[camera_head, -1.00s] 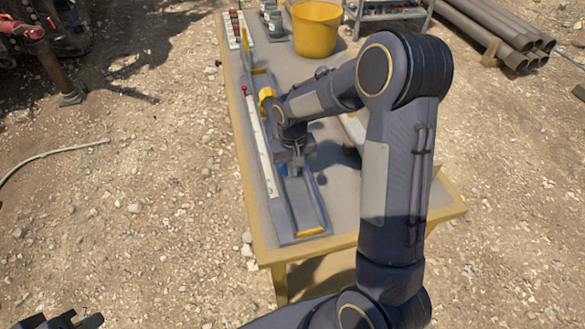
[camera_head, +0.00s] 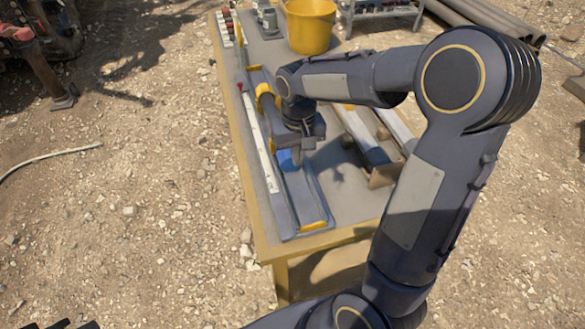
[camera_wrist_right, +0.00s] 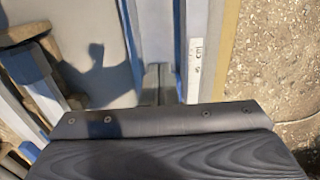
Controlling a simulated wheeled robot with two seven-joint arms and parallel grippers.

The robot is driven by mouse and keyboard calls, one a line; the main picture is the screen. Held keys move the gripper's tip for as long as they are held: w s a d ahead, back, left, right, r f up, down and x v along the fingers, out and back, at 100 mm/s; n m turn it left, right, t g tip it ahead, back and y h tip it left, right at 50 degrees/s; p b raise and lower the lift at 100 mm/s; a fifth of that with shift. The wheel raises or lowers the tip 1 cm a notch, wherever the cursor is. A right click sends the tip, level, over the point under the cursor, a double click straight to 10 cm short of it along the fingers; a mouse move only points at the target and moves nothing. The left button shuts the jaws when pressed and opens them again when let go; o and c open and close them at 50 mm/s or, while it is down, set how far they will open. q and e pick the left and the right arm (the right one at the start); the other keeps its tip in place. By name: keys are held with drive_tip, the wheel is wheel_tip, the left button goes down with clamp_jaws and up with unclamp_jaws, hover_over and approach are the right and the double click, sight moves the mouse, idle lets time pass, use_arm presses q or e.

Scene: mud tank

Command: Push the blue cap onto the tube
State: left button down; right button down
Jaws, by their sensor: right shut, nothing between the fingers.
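A long grey tray (camera_head: 313,226) with yellow ends lies along the table's left side. A blue surface (camera_head: 286,158) shows in it beside my right gripper; I cannot tell cap from tube there. My right gripper (camera_head: 297,159) points down over the tray, shut and empty, and hides part of it. Whether it touches anything is unclear. In the right wrist view its fingertips (camera_wrist_right: 157,82) show small and dark beyond the wide gripper body, over the tray. Only the dark tips of my left gripper (camera_head: 70,325) show at the lower left edge.
A white ruled strip (camera_head: 261,150) runs along the tray's left side. Other long blue-and-grey pieces lie in a wooden rack (camera_head: 385,174) to the right. A yellow bucket (camera_head: 311,26) and small bottles stand at the back. The table's front right part is clear.

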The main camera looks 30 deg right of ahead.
sight(293, 176)
wheel_tip(293, 176, down, 10)
drive_tip(key=shift+w+r, duration=0.1)
drive_tip(key=shift+r, duration=0.1)
drive_tip(key=w, duration=0.1)
drive_tip(key=w+p, duration=0.1)
drive_tip(key=shift+w+d+r, duration=0.2)
drive_tip(key=shift+w+d, duration=0.1)
drive_tip(key=shift+d, duration=0.05)
drive_tip(key=shift+w+d, duration=0.15)
drive_tip(key=shift+w, duration=0.45)
drive_tip(key=shift+f, duration=0.1)
